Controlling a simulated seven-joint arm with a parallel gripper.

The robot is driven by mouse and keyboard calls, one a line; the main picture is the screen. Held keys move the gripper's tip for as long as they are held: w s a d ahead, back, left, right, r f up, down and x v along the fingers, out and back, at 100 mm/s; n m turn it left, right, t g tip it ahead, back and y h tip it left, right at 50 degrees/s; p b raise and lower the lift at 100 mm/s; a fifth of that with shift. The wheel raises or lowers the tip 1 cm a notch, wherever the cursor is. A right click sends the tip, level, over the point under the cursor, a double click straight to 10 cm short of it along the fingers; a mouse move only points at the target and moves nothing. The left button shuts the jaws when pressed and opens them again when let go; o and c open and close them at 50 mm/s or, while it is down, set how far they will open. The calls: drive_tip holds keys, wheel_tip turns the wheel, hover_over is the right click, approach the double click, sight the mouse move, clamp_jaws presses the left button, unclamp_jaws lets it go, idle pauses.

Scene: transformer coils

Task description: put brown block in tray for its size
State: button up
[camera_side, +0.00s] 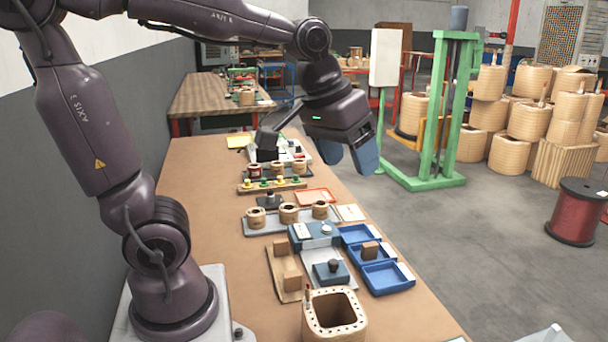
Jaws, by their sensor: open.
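Two brown blocks lie on a wooden board at its left: a rear block (281,248) and a front block (291,280). A third brown block (370,250) sits in the middle blue tray (382,262). The rear blue tray (358,233) and front blue tray (388,278) look empty. My gripper (348,158) is open and empty, with its blue fingers high above the bench's right edge, well behind and above the blocks and trays.
A grey plate with a dark blue knobbed fixture (332,271) lies between board and trays. A blue-grey device (315,234) stands behind it. A large hollow wooden coil (334,315) stands in front. Small coils (289,212) stand on a grey strip farther back.

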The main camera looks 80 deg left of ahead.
drive_tip(key=s+d+f+m+t, duration=0.1)
drive_tip(key=s+d+m, duration=0.2)
drive_tip(key=s, duration=0.4)
drive_tip(key=shift+s+m, duration=0.25)
drive_tip(key=shift+m, duration=0.45)
drive_tip(key=shift+d, duration=0.1)
